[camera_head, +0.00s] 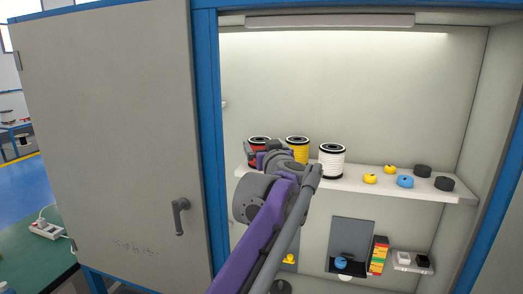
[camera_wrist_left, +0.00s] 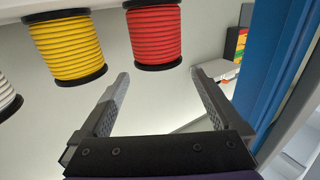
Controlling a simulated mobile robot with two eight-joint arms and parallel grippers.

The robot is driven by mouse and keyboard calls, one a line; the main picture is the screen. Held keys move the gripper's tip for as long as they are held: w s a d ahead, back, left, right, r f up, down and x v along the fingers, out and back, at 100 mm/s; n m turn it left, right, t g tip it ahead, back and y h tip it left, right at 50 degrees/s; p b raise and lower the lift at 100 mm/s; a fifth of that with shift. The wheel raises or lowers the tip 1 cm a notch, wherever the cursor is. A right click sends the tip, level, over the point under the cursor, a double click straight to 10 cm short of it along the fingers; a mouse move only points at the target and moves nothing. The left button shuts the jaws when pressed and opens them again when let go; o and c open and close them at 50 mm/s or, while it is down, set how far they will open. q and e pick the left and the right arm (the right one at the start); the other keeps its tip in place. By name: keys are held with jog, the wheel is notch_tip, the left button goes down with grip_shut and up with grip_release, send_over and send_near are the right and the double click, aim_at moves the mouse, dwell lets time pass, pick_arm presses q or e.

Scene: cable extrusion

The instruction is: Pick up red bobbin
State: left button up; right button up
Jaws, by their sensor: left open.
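The red bobbin (camera_head: 259,143) stands upright on the shelf in the open cabinet, leftmost of the row. In the head view my left gripper and arm hide its lower part. In the left wrist view the red bobbin (camera_wrist_left: 155,35) shows with black flanges, just beyond the fingertips and roughly between them. My left gripper (camera_wrist_left: 160,75) is open and empty, with its fingers apart; in the head view the gripper (camera_head: 262,156) is close in front of the bobbin. I cannot see any contact. My right gripper is not in view.
A yellow bobbin (camera_head: 298,146) stands right beside the red one, then a white bobbin (camera_head: 332,162). Small yellow, blue and black parts lie on the shelf (camera_head: 355,181) to the right. The cabinet's blue frame (camera_head: 207,120) and open door (camera_head: 110,140) are on the left.

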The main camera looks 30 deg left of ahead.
pick_arm(q)
jog(key=shift+x, duration=0.8)
jog(key=x, duration=0.2)
jog(key=f+p+x, duration=0.1)
jog(key=x, duration=0.1)
jog(key=shift+w, duration=0.2)
jog(key=shift+w+a, duration=0.15)
jog(key=shift+w, duration=0.05)
jog(key=shift+s, duration=0.25)
jog(key=shift+c, duration=0.9)
jog(key=c, duration=1)
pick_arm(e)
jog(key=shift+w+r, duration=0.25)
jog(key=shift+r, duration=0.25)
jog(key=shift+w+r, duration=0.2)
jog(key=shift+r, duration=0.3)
